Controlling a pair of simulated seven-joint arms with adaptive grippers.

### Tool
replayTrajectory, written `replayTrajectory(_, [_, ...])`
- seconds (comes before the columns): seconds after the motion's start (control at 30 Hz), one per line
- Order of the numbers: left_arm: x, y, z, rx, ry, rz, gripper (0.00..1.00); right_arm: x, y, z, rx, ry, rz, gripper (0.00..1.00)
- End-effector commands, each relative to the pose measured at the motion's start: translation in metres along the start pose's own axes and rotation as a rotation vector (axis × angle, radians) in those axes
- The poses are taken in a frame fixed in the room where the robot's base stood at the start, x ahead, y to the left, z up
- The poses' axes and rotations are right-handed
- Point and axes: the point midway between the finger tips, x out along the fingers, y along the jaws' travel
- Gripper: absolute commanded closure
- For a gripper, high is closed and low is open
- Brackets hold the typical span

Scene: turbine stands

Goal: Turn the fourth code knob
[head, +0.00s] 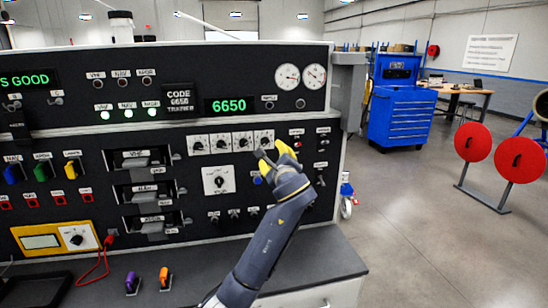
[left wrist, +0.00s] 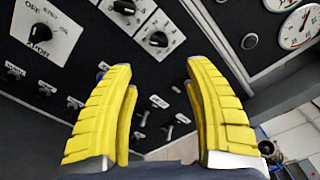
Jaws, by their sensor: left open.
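The fourth code knob (head: 264,141) is the rightmost of a row of black knobs on white plates on the black panel. It shows in the left wrist view as a black knob (left wrist: 158,39) on a white plate, with another code knob (left wrist: 124,6) beside it. My left gripper (head: 277,153) is open and empty, just below and right of the fourth knob in the head view. In the left wrist view its yellow fingers (left wrist: 160,72) are wide apart, the knob ahead of the gap between them. Contact is not visible. My right gripper is not in view.
A green display (head: 228,105) reads 6650, and the code placard (head: 179,98) appears to show 6650. A larger dial (head: 217,181) sits below the code knobs; switches crowd the panel around. A desk ledge (head: 310,262) runs below. A blue tool cabinet (head: 402,110) stands right, with open floor.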

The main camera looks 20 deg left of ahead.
Motion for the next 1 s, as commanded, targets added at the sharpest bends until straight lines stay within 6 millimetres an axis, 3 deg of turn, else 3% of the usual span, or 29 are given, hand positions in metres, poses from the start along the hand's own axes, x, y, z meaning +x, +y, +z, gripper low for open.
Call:
replayTrajectory(0.27, [0.0, 0.0, 0.0, 0.001, 0.0, 0.0, 0.46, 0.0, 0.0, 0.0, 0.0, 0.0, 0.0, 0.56])
replayTrajectory(0.37, [-0.001, 0.005, -0.004, 0.006, 0.004, 0.006, 0.58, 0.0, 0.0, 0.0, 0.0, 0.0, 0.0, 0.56])
replayTrajectory(0.43, [-0.001, 0.018, -0.011, 0.019, 0.012, 0.02, 0.64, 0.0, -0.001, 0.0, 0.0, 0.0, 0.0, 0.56])
replayTrajectory(0.63, [-0.002, 0.083, -0.018, -0.016, 0.04, 0.064, 0.64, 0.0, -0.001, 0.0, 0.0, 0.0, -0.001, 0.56])
replayTrajectory(0.73, [-0.006, 0.105, -0.016, -0.206, 0.074, 0.025, 0.64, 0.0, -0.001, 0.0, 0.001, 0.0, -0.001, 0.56])
replayTrajectory(0.8, [-0.01, 0.11, -0.011, -0.382, 0.102, -0.02, 0.64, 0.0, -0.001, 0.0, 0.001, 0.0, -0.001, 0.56])
replayTrajectory(1.0, [-0.022, 0.094, 0.01, -0.854, 0.196, -0.155, 0.64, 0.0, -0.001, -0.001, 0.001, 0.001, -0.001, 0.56])
